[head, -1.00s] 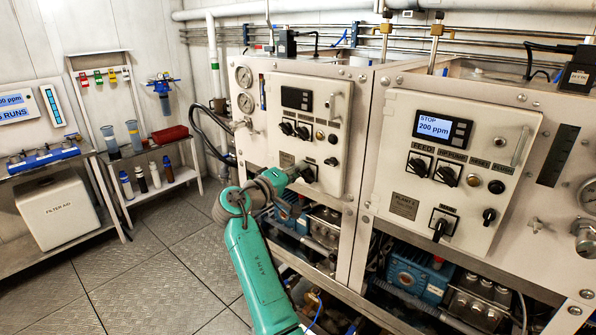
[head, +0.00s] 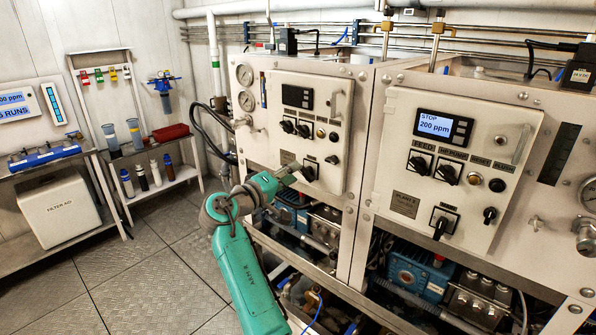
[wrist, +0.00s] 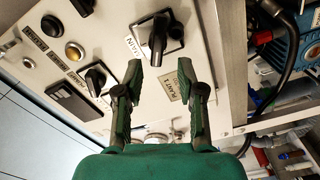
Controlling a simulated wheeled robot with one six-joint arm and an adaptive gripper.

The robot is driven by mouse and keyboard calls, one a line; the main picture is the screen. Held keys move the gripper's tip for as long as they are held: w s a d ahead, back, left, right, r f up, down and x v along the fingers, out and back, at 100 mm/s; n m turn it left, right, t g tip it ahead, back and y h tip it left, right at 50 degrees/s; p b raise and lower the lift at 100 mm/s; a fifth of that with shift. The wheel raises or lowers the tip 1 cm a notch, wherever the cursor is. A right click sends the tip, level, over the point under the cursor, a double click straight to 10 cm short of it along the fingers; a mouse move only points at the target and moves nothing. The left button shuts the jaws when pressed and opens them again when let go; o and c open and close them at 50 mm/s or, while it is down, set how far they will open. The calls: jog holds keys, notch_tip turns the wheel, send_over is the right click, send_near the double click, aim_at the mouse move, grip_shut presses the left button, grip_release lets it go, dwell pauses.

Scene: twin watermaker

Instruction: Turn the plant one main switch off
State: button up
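The plant one panel (head: 335,120) is the left of two white panels in the head view. Its display (head: 297,98) is dark. Its main switch (head: 310,171) is a black rotary handle on a square plate, low on the panel. In the wrist view the switch (wrist: 158,38) lies just beyond the fingertips, its handle pointing down the picture, with a "MAIN" label at its left. My gripper (wrist: 158,72) is open and empty, its fingers either side of the line to the handle, apart from it. In the head view my gripper (head: 289,171) is just left of the switch.
The plant two panel (head: 458,165) stands at the right with a lit display reading STOP, 200 ppm, and its own main switch (head: 441,223). Other knobs (wrist: 97,78) sit close on the plant one panel. Pumps and hoses fill the frame below. The floor at left is clear.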

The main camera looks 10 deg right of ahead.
jog(key=v, duration=0.8)
jog(key=shift+s, duration=0.1)
